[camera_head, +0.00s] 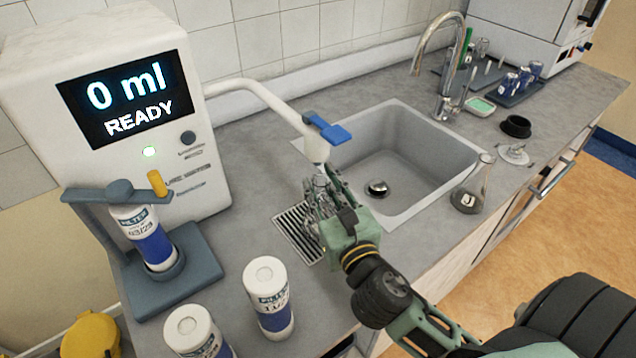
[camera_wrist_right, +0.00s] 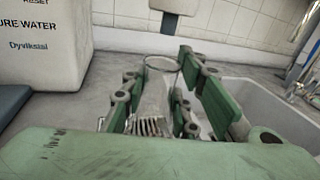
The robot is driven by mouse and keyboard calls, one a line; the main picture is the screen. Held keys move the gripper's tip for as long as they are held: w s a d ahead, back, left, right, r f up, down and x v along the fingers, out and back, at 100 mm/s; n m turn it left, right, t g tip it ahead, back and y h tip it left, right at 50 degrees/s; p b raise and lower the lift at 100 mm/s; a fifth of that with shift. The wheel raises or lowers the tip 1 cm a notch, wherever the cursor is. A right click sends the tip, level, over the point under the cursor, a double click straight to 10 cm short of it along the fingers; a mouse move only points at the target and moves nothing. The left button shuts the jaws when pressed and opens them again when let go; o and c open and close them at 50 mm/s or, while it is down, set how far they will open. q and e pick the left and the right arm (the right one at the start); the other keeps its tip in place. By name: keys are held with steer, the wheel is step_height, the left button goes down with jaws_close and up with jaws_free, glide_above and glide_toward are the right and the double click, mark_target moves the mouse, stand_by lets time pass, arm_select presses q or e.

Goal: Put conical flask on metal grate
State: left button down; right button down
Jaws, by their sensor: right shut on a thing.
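The metal grate (camera_head: 290,222) is a slotted plate set in the counter below the dispenser's spout, left of the sink. My right gripper (camera_head: 322,200) is over the grate's right side and hides part of it. It is shut on a clear glass conical flask (camera_wrist_right: 155,95), whose round rim and neck show between the fingers in the wrist view. In the head view the fingers mostly hide the flask, and I cannot tell whether its base touches the grate. Another conical flask (camera_head: 474,186) stands right of the sink. My left gripper is not in view.
The water dispenser (camera_head: 190,150) reads "0 ml READY"; its spout (camera_head: 316,148) with a blue lever hangs just above my right gripper. Two filter cartridges (camera_head: 270,300) stand at the front. The sink (camera_head: 400,150) is to the right. A black bowl (camera_head: 516,126) and racks lie beyond.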

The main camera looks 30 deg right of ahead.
steer(key=shift+w+d+r, duration=0.15)
steer(key=shift+w+r, duration=0.05)
steer(key=shift+w, duration=0.7)
steer(key=shift+w+f, duration=0.2)
steer(key=shift+f, duration=0.35)
steer(key=shift+w+f, duration=0.15)
steer(key=shift+f, duration=0.35)
steer(key=shift+s+r, duration=0.1)
steer(key=shift+s, duration=0.05)
steer(key=c, duration=1.4)
jaws_free()
steer(key=shift+f, duration=0.2)
steer(key=shift+r, duration=0.15)
steer(key=shift+s+a+b, duration=0.25)
steer(key=shift+s+b, duration=0.1)
steer(key=shift+s, duration=1.6)
steer(key=shift+s+a+b, duration=0.25)
steer(key=shift+s+b, duration=0.1)
steer(key=shift+s, duration=1.65)
steer(key=shift+s+a+b, duration=0.25)
steer(key=shift+s+b, duration=0.1)
steer(key=shift+s, duration=1.6)
